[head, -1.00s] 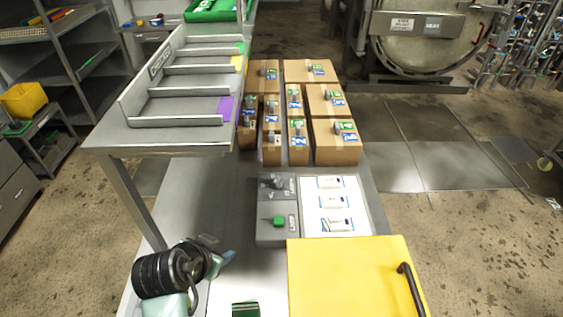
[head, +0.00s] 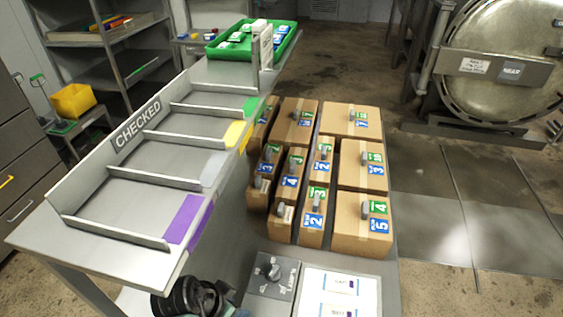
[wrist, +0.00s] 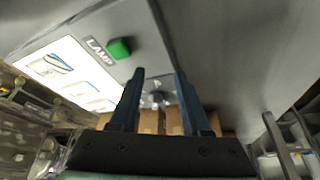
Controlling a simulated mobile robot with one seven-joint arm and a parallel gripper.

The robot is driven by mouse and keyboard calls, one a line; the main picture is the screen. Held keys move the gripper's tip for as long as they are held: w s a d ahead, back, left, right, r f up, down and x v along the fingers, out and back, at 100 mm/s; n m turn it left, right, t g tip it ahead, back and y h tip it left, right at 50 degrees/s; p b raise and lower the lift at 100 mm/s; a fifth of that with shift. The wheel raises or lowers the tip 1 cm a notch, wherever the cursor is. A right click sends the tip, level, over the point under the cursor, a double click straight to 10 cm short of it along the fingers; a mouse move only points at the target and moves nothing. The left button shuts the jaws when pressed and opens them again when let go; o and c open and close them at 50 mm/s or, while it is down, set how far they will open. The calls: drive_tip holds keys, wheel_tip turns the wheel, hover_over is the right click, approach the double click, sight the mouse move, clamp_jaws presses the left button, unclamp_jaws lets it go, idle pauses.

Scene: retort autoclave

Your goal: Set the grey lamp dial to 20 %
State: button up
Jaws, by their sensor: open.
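The grey lamp dial (head: 272,270) sits on a dark grey panel (head: 256,288) at the bottom of the head view, with printed scale marks around it. Its exact pointer setting is too small to read surely. In the wrist view a small grey knob-like shape (wrist: 157,98), likely the dial, shows blurred between the fingers. My gripper (wrist: 159,75) is open and empty, pointing toward the panel. A green button (wrist: 119,48) beside a LAMP label is just left of the fingers. In the head view only my dark wrist shows at the bottom edge; the fingers are hidden.
A white sheet with pictures (head: 340,292) lies right of the panel. Several cardboard boxes (head: 362,232) with numbered tags stand behind it. A raised shelf marked CHECKED (head: 105,205) with dividers is at left, a green tray (head: 290,48) at its far end.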

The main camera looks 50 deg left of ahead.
drive_tip(key=shift+w+a+r, duration=0.15)
drive_tip(key=shift+w, duration=0.3)
drive_tip(key=p, duration=0.2)
approach(273, 270)
drive_tip(key=x, duration=0.5)
drive_tip(key=shift+w, duration=0.25)
drive_tip(key=shift+x, duration=1.7)
drive_tip(key=shift+s, duration=0.15)
drive_tip(key=shift+c, duration=0.3)
clamp_jaws()
